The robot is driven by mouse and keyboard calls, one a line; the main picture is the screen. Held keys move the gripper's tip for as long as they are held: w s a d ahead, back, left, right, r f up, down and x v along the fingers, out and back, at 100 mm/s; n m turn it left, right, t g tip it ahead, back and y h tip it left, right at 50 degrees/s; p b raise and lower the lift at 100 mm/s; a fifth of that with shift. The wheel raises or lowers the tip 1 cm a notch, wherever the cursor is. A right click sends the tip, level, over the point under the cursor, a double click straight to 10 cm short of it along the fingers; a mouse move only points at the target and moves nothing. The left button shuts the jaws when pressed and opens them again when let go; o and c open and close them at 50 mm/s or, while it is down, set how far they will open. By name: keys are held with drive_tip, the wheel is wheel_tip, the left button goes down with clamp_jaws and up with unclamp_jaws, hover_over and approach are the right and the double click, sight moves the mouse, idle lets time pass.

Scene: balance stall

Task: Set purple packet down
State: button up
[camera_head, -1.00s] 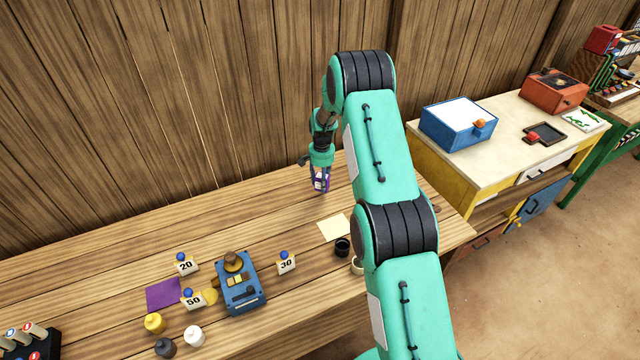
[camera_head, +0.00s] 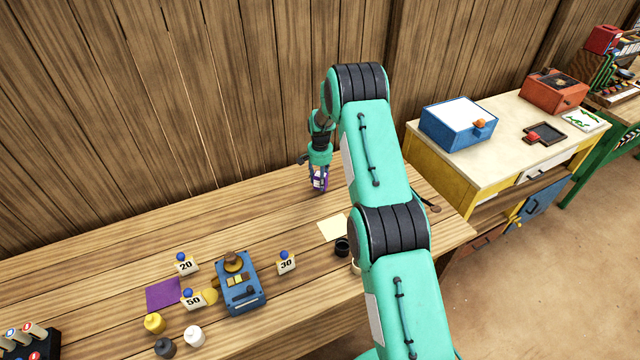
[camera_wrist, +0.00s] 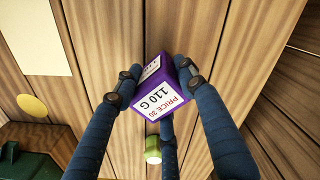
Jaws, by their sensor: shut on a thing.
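The purple packet (camera_wrist: 158,72) is held between the blue fingers of my gripper (camera_wrist: 157,88) in the wrist view. Its white label reads "PRICE 30" and "110 G". In the head view the packet (camera_head: 320,182) shows low in my gripper (camera_head: 319,180), close over the table's back part near the plank wall. I cannot tell whether it touches the tabletop. A purple square mat (camera_head: 163,295) lies at the table's left. A pale yellow square (camera_head: 332,228) lies to the right of the middle, nearer the front than the packet.
A blue scale (camera_head: 240,285) stands between number tags 20 (camera_head: 186,265), 50 (camera_head: 192,300) and 30 (camera_head: 286,263). Yellow, dark and white weights (camera_head: 194,336) stand in front. A black cup (camera_head: 342,247) is beside the pale square. The table's back left is clear.

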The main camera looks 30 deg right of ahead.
drive_tip(key=shift+f, duration=0.85)
drive_tip(key=shift+f, duration=0.2)
drive_tip(key=o, duration=1.2)
drive_tip(key=shift+r, duration=0.15)
wheel_tip(320, 180, up, 12)
drive_tip(key=shift+r, duration=0.1)
